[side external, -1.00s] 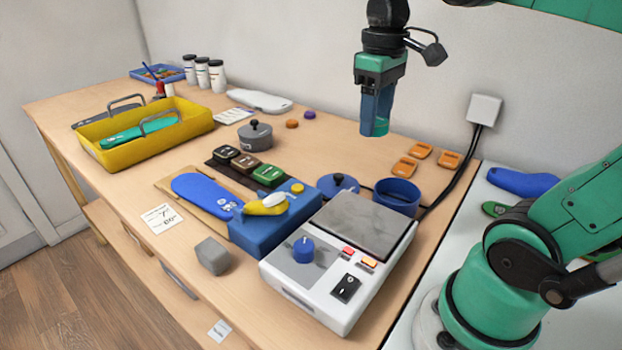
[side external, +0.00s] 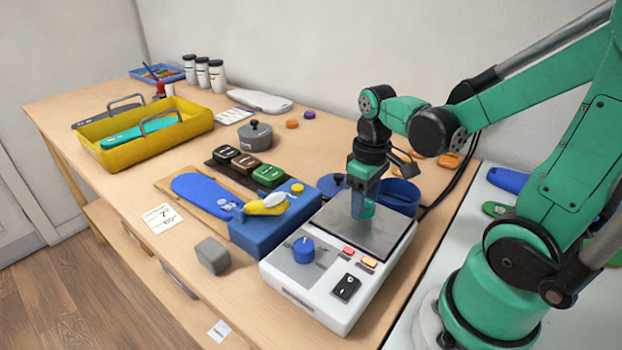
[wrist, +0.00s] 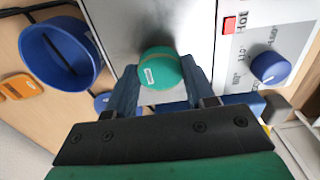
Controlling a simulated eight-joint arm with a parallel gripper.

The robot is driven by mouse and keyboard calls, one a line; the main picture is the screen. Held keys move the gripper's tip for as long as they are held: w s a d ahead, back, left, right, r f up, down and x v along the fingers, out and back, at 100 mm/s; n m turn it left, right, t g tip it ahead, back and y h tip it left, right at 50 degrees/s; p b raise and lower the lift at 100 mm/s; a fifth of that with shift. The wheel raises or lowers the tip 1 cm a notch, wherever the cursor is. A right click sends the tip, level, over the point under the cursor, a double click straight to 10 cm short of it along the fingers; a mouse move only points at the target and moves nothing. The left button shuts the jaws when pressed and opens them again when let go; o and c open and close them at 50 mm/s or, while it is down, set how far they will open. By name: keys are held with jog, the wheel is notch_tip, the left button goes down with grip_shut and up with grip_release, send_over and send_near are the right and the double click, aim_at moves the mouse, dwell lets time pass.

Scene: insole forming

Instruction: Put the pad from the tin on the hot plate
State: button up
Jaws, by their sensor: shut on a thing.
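My gripper (side external: 362,210) is shut on a round green pad (wrist: 160,70), which shows between the fingertips in the wrist view with a small white label. The gripper points down over the grey top (side external: 345,232) of the white hot plate unit. The pad is low over this surface; I cannot tell whether it touches. The open blue tin (side external: 400,196) stands behind the hot plate, partly hidden by my gripper. The tin also shows in the wrist view (wrist: 32,50), at the left.
A blue lid (side external: 327,186) lies by the tin. A blue block (side external: 262,232) with a yellow-and-white item on top stands left of the hot plate. Orange pieces (side external: 449,160) lie behind the tin. A grey block (side external: 212,256) sits near the front edge.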

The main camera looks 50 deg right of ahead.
jog(key=shift+f, duration=0.7)
jog(key=shift+f, duration=0.2)
jog(key=o, duration=1.2)
jog(key=shift+r, duration=0.15)
notch_tip(320, 180, up, 12)
jog(key=w+a+f+t, duration=0.4)
jog(key=a+t, duration=0.3)
jog(key=a, duration=0.1)
